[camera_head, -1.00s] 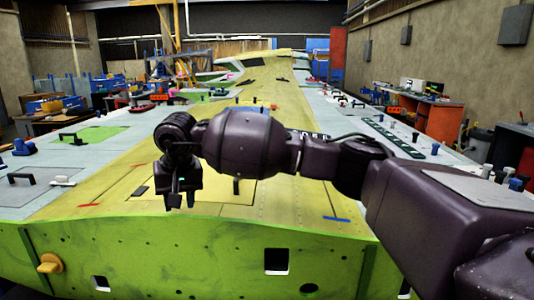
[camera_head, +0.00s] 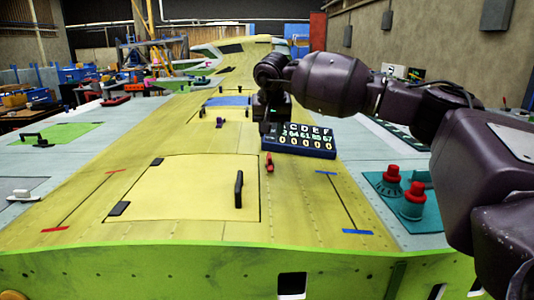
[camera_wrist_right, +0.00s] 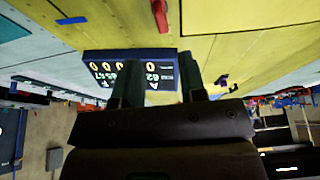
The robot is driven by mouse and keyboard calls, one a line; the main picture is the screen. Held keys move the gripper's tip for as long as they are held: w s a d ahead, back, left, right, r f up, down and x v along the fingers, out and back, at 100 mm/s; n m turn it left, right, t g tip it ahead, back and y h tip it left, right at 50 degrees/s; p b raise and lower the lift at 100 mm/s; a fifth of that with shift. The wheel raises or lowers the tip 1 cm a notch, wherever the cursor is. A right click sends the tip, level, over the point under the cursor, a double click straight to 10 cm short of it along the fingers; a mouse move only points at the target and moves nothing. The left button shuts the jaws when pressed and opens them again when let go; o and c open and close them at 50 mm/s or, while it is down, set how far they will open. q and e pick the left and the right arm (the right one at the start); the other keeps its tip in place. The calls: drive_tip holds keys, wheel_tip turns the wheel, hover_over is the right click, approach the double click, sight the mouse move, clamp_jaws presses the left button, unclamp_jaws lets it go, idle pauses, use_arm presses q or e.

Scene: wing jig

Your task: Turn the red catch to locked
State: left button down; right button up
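The red catch (camera_head: 269,162) is a small red piece on the yellow wing skin, at the right edge of a yellow panel with a black handle (camera_head: 239,189). It also shows at the top of the right wrist view (camera_wrist_right: 160,14). My right gripper (camera_head: 266,126) hangs above and beyond the catch, by the left end of a dark blue counter box (camera_head: 306,149). In the right wrist view its two fingers (camera_wrist_right: 162,82) stand apart with nothing between them, and the box shows behind them. It is not touching the catch. My left gripper is out of view.
Two red knobs on a teal plate (camera_head: 430,215) are at the right, below my right arm. Black hinges (camera_head: 120,208) and a purple piece (camera_head: 219,123) are on the wing. The yellow skin left of the handle is clear.

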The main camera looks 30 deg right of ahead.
sight(270, 156)
drive_tip(key=x, duration=0.9)
drive_tip(key=shift+f, duration=0.35)
clamp_jaws()
